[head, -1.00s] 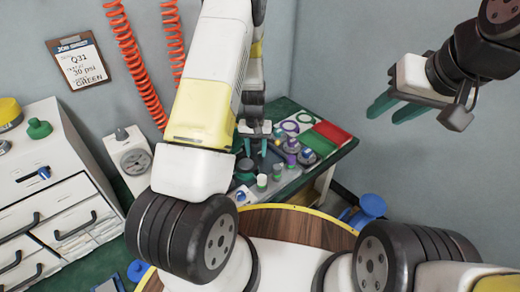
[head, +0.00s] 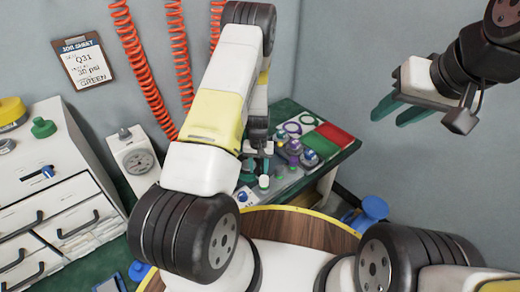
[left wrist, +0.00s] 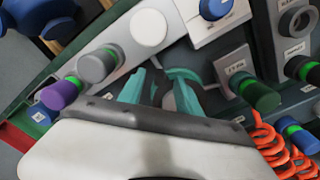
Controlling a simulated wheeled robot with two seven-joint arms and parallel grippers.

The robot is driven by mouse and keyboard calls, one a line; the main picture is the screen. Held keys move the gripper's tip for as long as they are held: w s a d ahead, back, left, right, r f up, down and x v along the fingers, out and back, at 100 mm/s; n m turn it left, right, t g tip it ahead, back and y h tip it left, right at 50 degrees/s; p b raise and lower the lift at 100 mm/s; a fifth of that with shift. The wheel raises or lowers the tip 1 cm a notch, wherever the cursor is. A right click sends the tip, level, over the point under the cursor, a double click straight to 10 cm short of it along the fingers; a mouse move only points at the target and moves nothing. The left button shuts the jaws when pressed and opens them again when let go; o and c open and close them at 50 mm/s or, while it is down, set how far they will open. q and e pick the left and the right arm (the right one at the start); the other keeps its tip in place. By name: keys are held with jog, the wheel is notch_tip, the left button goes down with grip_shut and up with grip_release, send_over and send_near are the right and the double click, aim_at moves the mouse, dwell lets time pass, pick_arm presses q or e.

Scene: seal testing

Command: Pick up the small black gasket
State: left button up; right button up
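I cannot make out the small black gasket for certain in either view. My left gripper (head: 258,163) is low over the bench's seal-test area, partly hidden by my arm. In the left wrist view its two teal fingers (left wrist: 158,92) are apart, with no held part visible between them. A teal rounded piece (left wrist: 183,73) lies by the right fingertip; I cannot tell whether they touch. My right gripper (head: 396,108) is open and empty, raised in front of the wall at the right.
Colour-banded cylinders, including purple (left wrist: 62,95), grey (left wrist: 97,66) and green (left wrist: 262,96), crowd around my left gripper. Thin rings (head: 291,128) lie beside green, white and red (head: 335,135) patches. A gauge (head: 138,160) and drawers stand left. A job sheet (head: 84,63) reads Q31, 30 psi, GREEN.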

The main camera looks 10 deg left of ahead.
pick_arm(q)
grip_shut()
